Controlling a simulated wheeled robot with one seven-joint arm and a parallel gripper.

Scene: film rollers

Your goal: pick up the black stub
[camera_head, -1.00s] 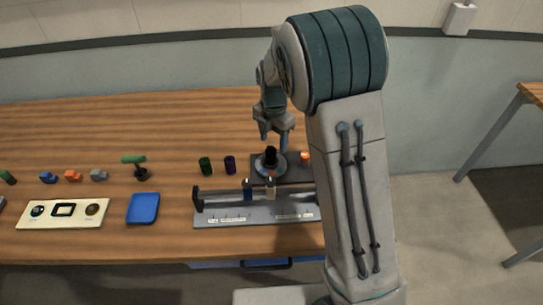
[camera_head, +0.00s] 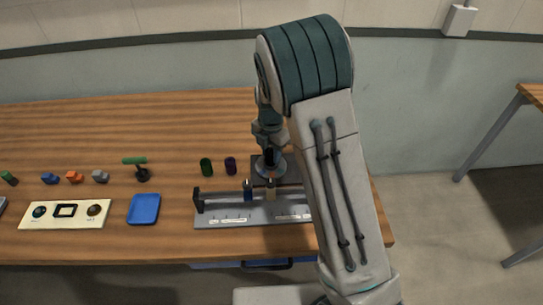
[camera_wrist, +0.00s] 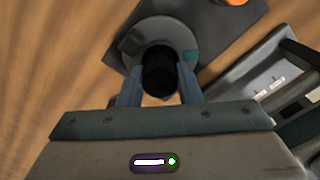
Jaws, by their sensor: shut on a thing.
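The black stub (camera_wrist: 158,72) is a short dark cylinder in the middle of the wrist view, between the two fingers of my gripper (camera_wrist: 158,88). The fingers are shut on its sides. It stands over a round grey disc (camera_wrist: 158,32) on a dark square plate; whether it touches the disc is hard to tell. In the head view the stub (camera_head: 269,157) is upright and partly covered by my gripper (camera_head: 269,152).
A grey rack (camera_head: 235,213) with blue and tan pieces stands in front of the dark plate. A blue tray (camera_head: 143,209) and a cream panel (camera_head: 66,215) lie further left. The back of the table is clear.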

